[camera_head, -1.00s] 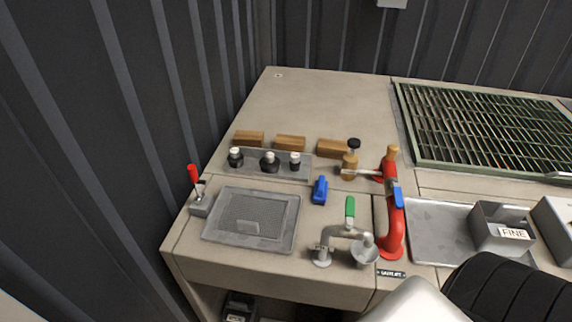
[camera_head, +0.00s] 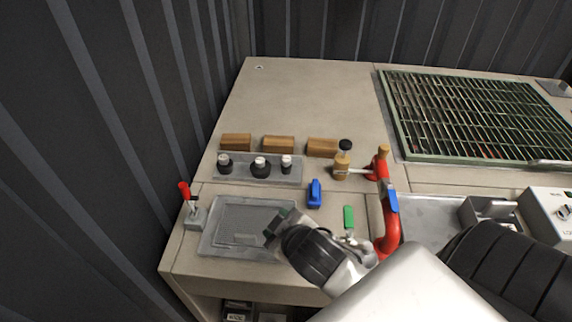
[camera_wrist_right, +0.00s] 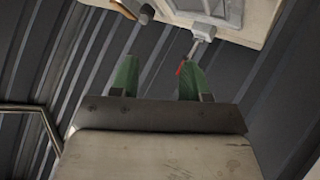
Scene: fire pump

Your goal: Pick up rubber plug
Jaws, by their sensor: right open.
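Three black stopper-like pieces with pale tops stand in a row on a grey holder strip (camera_head: 236,179) in the head view: a left one (camera_head: 224,164), a middle one (camera_head: 261,168) and a right one (camera_head: 286,165). I cannot tell which is the rubber plug. My right gripper (camera_head: 274,228) is above the right part of the grey square tray, on the near side of the pieces and apart from them. In the right wrist view its green fingertips (camera_wrist_right: 158,80) are spread with nothing between them. My left gripper is not in view.
The grey tray (camera_head: 212,238) lies in front of the strip, with a red-handled lever (camera_head: 184,190) at its left. Wooden blocks (camera_head: 278,144) stand behind. The back-left counter is clear.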

